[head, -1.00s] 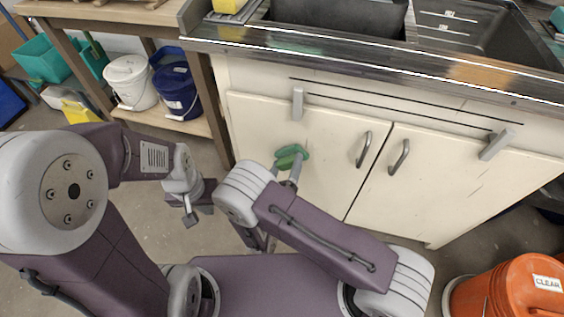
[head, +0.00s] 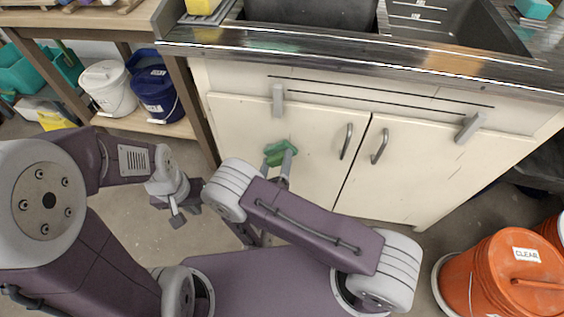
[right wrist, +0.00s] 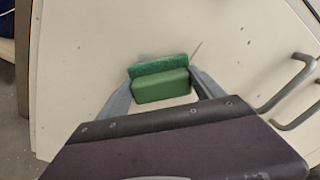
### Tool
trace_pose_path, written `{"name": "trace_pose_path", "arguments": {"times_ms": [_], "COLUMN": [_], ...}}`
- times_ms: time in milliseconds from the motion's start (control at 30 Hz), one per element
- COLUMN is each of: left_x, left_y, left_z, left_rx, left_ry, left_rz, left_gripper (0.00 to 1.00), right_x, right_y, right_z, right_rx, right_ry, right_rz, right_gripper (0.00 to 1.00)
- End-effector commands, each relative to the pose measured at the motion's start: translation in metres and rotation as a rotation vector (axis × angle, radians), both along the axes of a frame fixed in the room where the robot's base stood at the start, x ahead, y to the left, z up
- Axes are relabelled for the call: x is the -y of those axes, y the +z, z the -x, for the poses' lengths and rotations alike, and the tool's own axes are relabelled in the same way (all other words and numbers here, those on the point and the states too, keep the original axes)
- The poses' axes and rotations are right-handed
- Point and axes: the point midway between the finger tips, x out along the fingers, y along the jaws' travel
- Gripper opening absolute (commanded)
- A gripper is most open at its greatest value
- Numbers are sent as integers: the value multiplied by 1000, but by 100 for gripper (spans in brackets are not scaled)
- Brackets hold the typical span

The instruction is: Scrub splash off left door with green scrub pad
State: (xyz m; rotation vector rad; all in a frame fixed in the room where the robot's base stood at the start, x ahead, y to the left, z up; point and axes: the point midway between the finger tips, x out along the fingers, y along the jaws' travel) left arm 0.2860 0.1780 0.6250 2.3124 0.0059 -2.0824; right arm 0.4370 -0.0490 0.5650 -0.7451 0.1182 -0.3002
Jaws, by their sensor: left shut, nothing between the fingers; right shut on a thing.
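The green scrub pad (head: 277,152) is held in front of the left door (head: 240,115) of the cream sink cabinet. My right gripper (head: 280,164) is shut on it. In the right wrist view the pad (right wrist: 160,80) sits between the two grey fingers, its darker scrub face toward the door panel (right wrist: 100,50). I cannot tell for sure whether it touches the door. A faint greyish smudge (right wrist: 146,58) shows just beyond the pad; the rest of any splash is hidden or too faint. My left gripper (head: 177,219) is shut and empty, low over the floor, left of the cabinet.
The steel counter edge (head: 350,62) overhangs the doors. Door handles (head: 346,142) and grey latches (head: 278,101) stick out. A wooden shelf (head: 165,127) with white (head: 108,88) and blue (head: 155,90) buckets stands left. Orange buckets (head: 495,280) stand at right.

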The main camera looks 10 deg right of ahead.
Motion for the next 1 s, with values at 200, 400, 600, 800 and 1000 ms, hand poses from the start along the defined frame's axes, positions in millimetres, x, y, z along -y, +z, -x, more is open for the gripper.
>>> {"name": "trace_pose_path", "arguments": {"times_ms": [200,400,600,800,1000], "left_x": [0,0,0,0,0], "left_y": [-2,-4,-9,-10,-9], "left_z": [0,0,0,0,0], "left_rx": [0,0,0,0,0], "left_ry": [0,0,0,0,0], "left_rz": [0,0,0,0,0], "left_gripper": [0,0,0,0,0], "right_x": [-14,-20,-41,-49,-49], "right_y": [1,0,-1,1,1], "right_z": [-6,-8,-13,-15,-15], "right_rx": [3,5,4,2,2], "right_ry": [1,3,3,1,1], "right_rz": [-3,-5,-5,-2,-1], "right_gripper": [45,44,44,44,44]}}
